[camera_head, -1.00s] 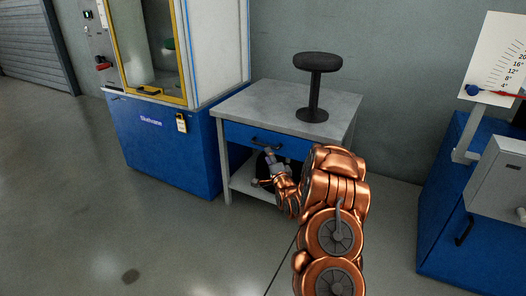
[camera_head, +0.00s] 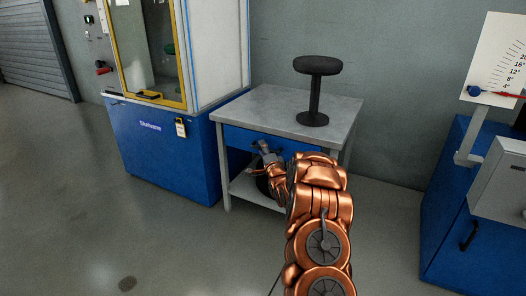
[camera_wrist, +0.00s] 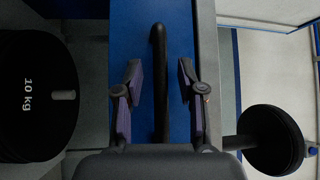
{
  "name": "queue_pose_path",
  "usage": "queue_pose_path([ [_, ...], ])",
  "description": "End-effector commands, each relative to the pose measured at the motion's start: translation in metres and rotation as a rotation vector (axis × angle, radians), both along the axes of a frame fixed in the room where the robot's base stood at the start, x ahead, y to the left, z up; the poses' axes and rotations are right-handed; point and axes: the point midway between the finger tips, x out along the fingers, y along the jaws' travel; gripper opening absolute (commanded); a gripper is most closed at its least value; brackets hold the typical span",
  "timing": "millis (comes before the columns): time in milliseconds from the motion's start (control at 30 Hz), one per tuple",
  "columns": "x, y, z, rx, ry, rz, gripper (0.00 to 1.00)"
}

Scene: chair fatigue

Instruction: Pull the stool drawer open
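The blue drawer (camera_head: 238,137) sits under the grey tabletop of a small table, with a black stool (camera_head: 316,88) standing on top. The drawer front looks flush with the table frame. In the wrist view, the dark drawer handle (camera_wrist: 159,85) runs upright against the blue front. My gripper (camera_wrist: 160,80) is open, with one finger on each side of the handle and a visible gap to both. In the head view my gripper (camera_head: 264,148) is at the drawer front, and my arm hides the right part of the drawer.
A blue machine cabinet (camera_head: 165,150) stands left of the table. Another blue cabinet (camera_head: 455,220) stands at right. The floor in front is open.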

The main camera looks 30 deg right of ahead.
Motion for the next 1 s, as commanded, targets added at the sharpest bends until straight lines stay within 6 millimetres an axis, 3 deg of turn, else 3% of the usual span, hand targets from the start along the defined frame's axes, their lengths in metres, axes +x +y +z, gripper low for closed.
queue_pose_path([
  [167, -0.0002, -0.0001, 0.0003, 0.0, 0.0, 0.0, 0.37],
  [533, -0.0004, -0.0004, 0.0004, 0.0, -0.001, -0.001, 0.0],
  [1000, -0.0005, -0.0005, 0.0002, 0.0, 0.0, -0.001, 0.0],
])
